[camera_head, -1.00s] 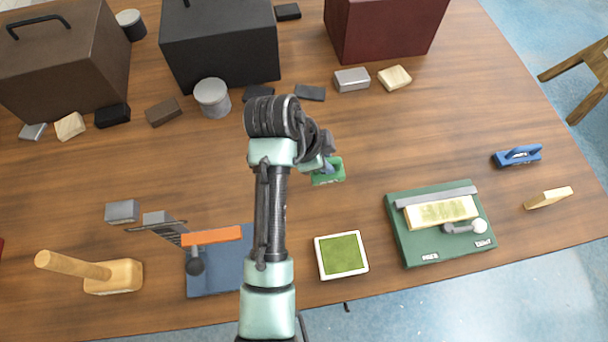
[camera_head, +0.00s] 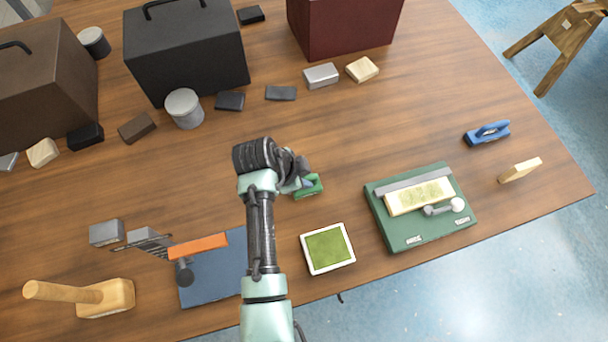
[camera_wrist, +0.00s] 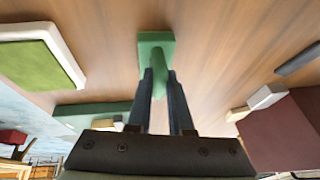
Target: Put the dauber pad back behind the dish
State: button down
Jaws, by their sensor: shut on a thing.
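The dauber pad is a small green block with a raised handle (camera_head: 309,187). My gripper (camera_head: 300,181) is shut on that handle; in the wrist view both fingers (camera_wrist: 160,88) flank the dauber pad's green handle, with its flat base (camera_wrist: 155,40) beyond. The dish (camera_head: 328,248) is a square white-rimmed tray with a green surface, nearer the front table edge than the pad. It also shows at the upper left of the wrist view (camera_wrist: 76,68). The pad is apart from the dish, on its far side. I cannot tell whether the pad touches the table.
A green board with a cream block (camera_head: 405,235) lies right of the dish. A blue mat (camera_head: 215,275) with an orange bar (camera_head: 198,246) and a wooden mallet (camera_head: 105,297) are at left. Boxes and a grey canister (camera_head: 184,108) stand farther back. The table behind the pad is clear.

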jog(key=c, duration=0.8)
grip_release()
jog(key=shift+r, duration=0.25)
jog(key=v, duration=1.2)
jog(key=w+d+r+n+t+y, duration=0.1)
jog(key=w+r+n+t, duration=0.4)
jog(key=r, duration=1)
jog(key=w+d+r+n+t+y, duration=0.15)
jog(key=w+r+t, duration=0.55)
jog(key=r, duration=0.7)
jog(key=s+r+n+t, duration=0.2)
jog(key=s+r+t, duration=0.2)
jog(key=r, duration=0.5)
jog(key=s+d+r+n+t+y, duration=0.1)
jog(key=s+r+n+t, duration=0.2)
jog(key=s+r, duration=0.3)
jog(key=s+d+r+n+t+b, duration=0.1)
jog(key=s+r+n+t, duration=0.2)
jog(key=r, duration=1)
jog(key=shift+s+r+t, duration=0.15)
jog(key=shift+s+t, duration=0.95)
jog(key=shift+s, duration=0.35)
